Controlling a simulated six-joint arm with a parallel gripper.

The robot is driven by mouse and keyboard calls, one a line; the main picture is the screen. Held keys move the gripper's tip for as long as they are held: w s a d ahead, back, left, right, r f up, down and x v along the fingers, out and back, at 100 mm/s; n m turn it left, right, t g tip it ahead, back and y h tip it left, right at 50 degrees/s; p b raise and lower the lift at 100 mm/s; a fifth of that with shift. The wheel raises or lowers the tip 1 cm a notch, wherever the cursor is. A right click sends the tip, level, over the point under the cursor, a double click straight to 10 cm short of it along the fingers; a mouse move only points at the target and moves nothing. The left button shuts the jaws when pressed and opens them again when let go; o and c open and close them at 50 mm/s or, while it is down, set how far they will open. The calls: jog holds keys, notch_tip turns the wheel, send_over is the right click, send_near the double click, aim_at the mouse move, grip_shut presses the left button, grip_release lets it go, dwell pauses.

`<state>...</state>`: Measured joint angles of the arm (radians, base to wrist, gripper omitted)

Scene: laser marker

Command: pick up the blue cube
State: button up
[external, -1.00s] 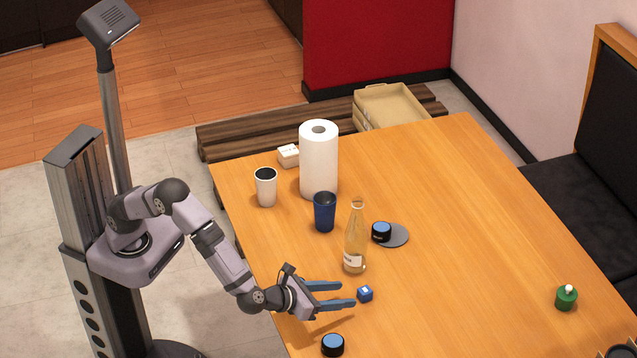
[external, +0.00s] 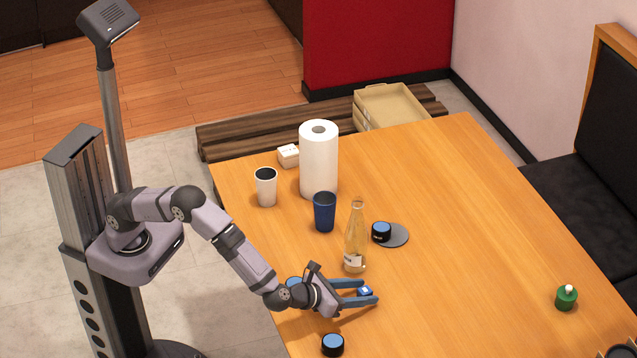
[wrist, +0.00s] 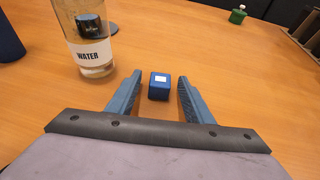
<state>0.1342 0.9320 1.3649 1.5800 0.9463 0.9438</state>
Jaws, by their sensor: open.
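The blue cube (external: 365,291) sits on the wooden table and has a small white square on its top. In the wrist view the cube (wrist: 160,86) lies between the fingertips, with a visible gap on each side. My gripper (external: 369,291) is open and low over the table, its two blue fingers on either side of the cube. The open fingers also show in the wrist view (wrist: 160,85). In the external view the near finger partly covers the cube.
A glass water bottle (external: 355,245) stands close behind my gripper. A blue cup (external: 324,212), a white cup (external: 266,187) and a paper towel roll (external: 319,165) stand farther back. A blue-topped round object (external: 332,345) is at the front edge. The table's right side is mostly clear.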

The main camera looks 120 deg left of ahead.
aim_at(362, 294)
jog(key=shift+w+a+f, duration=0.1)
jog(key=shift+w+a, duration=0.05)
jog(key=c, duration=1.1)
notch_tip(362, 294, up, 10)
jog(key=shift+r+p, duration=0.1)
jog(key=shift+p, duration=0.2)
